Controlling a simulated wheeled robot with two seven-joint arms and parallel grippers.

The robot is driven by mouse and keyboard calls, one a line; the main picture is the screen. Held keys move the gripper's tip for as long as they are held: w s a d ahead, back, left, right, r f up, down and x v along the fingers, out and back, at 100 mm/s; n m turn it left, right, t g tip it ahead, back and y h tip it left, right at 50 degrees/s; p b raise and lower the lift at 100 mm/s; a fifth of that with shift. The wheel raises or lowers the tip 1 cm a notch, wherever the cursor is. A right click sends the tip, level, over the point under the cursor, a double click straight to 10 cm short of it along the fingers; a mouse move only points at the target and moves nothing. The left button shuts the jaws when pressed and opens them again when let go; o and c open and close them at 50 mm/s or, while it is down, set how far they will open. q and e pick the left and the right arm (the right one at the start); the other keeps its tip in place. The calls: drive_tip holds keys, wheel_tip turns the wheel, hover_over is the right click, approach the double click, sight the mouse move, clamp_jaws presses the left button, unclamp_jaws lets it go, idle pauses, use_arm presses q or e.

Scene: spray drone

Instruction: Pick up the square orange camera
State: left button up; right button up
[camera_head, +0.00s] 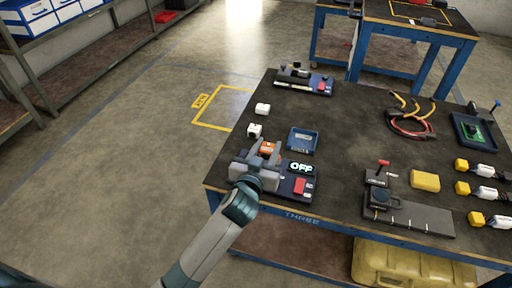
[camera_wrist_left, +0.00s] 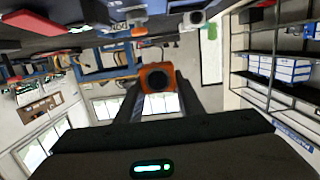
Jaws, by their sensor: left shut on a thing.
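The square orange camera (camera_head: 267,148) is at the left edge of the table in the head view. In the left wrist view the orange camera (camera_wrist_left: 157,77) shows its round black lens and sits between the two fingers. My left gripper (camera_head: 267,153) is shut on it; the fingers also show in the left wrist view (camera_wrist_left: 157,92). The gripper covers part of the camera in the head view, so I cannot tell how far it is above the table. My right gripper is not in view.
Close by are a device with an "OFF" display (camera_head: 301,168), a blue tray (camera_head: 302,140) and two white cubes (camera_head: 262,109). A yellow block (camera_head: 425,180), a grey fixture (camera_head: 410,214), cables (camera_head: 411,122) and several yellow-tipped parts lie to the right. Floor left of the table is clear.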

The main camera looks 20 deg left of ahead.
use_arm(q)
drive_tip(key=s+d+r, duration=0.2)
drive_tip(key=d+r, duration=0.1)
drive_tip(key=d, duration=0.2)
drive_tip(key=shift+s+r, duration=0.2)
drive_tip(key=shift+s, duration=0.1)
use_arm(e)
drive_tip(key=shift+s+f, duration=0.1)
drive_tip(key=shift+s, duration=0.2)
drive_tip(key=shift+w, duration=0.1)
